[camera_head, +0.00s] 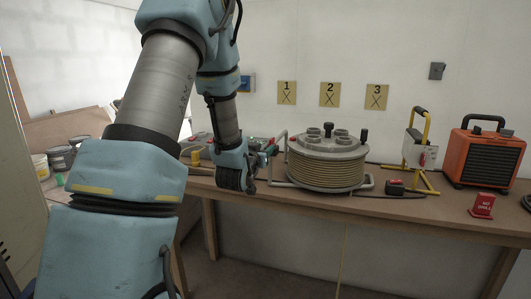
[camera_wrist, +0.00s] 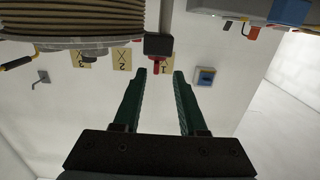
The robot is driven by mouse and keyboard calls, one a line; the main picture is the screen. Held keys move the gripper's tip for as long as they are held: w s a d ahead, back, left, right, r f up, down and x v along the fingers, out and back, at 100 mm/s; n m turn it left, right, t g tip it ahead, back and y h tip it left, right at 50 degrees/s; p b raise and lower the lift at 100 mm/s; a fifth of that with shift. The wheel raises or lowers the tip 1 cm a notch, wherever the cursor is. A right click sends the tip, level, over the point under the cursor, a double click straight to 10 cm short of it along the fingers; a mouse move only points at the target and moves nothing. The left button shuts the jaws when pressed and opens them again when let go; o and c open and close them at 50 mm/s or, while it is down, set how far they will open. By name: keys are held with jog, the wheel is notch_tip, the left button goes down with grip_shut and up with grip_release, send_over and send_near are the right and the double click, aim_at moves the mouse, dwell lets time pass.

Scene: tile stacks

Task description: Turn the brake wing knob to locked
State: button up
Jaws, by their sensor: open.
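The cable reel (camera_head: 327,172) stands on the bench, with its coiled cable facing me. In the wrist view, the reel (camera_wrist: 80,20) fills the top left, and a dark block (camera_wrist: 158,43) beside it carries a small red part (camera_wrist: 157,64), which looks like the brake wing knob. My gripper (camera_head: 269,151) is at the left side of the reel, by its tubular frame. In the wrist view, my gripper (camera_wrist: 159,73) is open, with two green fingers apart and nothing held. The red part lines up between the fingertips; I cannot tell its depth or its locked position.
A small black-and-red item (camera_head: 394,187) lies nearer. Equipment stands close behind my gripper.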

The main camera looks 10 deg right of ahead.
jog(key=shift+s+d+f+h, duration=0.1)
jog(key=shift+s+h, duration=0.05)
jog(key=shift+h, duration=0.15)
jog(key=shift+d, duration=0.1)
jog(key=p+x, duration=0.3)
jog(key=x, duration=0.7)
jog(key=shift+w+r, duration=0.2)
jog(key=shift+w, duration=0.1)
jog(key=shift+c, duration=0.3)
grip_shut()
